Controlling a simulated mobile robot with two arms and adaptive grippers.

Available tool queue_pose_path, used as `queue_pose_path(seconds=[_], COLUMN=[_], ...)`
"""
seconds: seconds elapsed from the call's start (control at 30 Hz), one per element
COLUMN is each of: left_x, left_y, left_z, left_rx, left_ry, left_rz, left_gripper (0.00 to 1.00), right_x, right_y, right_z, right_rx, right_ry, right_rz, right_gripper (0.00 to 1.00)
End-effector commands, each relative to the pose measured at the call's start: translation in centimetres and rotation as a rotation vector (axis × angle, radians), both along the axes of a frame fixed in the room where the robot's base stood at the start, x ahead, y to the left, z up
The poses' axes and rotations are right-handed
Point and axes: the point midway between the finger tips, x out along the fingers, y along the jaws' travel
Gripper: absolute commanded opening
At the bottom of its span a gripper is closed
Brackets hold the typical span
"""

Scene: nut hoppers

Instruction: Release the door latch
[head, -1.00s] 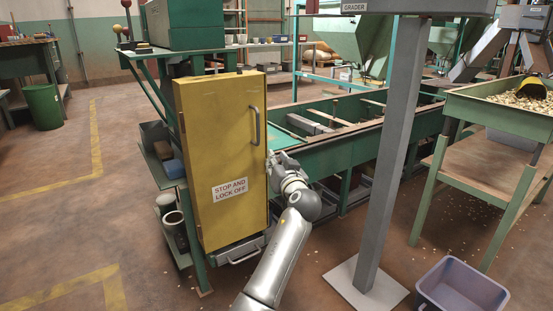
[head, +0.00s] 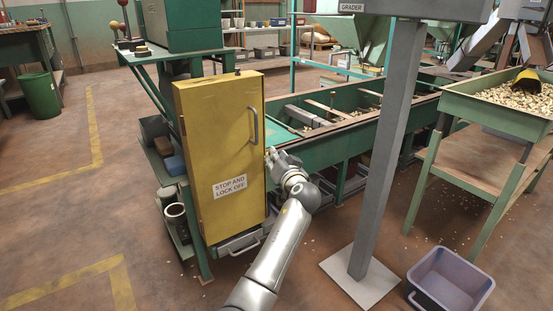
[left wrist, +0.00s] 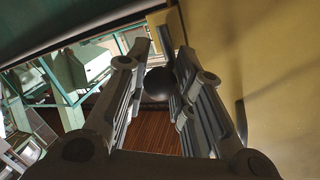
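The yellow cabinet door (head: 218,150) with a "STOP AND LOCK OFF" label is upright and looks closed. It has a grey bar handle (head: 254,127) on its right side. My left gripper (head: 271,157) is at the door's right edge, below the handle. In the left wrist view, a dark round knob (left wrist: 158,83) lies between the two fingers, close beside the yellow panel (left wrist: 255,70). The fingers stand apart about the knob's width; whether they press on it is unclear. The knob's mount is hidden. My right gripper is not in view.
A grey post (head: 390,150) on a pale base plate stands right of my arm. A lilac bin (head: 450,282) is on the floor at lower right. A green trough (head: 330,135) runs behind the gripper. Shelves with pots (head: 177,222) are left of the cabinet.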

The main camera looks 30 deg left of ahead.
Motion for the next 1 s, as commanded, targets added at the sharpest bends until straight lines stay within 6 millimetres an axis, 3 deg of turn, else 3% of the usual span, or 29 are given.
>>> queue_pose_path(seconds=[0.17,0.57,1.0], left_x=[0.0,-0.3,-5.5], left_y=[0.0,-0.6,-6.7], left_z=[0.2,0.1,0.8], left_rx=[0.002,0.000,-0.002], left_ry=[-0.003,-0.003,-0.004], left_rz=[-0.002,-0.003,-0.005], left_gripper=[0.46,0.46,0.46], right_x=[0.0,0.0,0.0], right_y=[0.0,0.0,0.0], right_z=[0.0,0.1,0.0], right_rx=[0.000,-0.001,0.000], right_ry=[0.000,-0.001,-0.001], right_rz=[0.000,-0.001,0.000], right_gripper=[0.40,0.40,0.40])
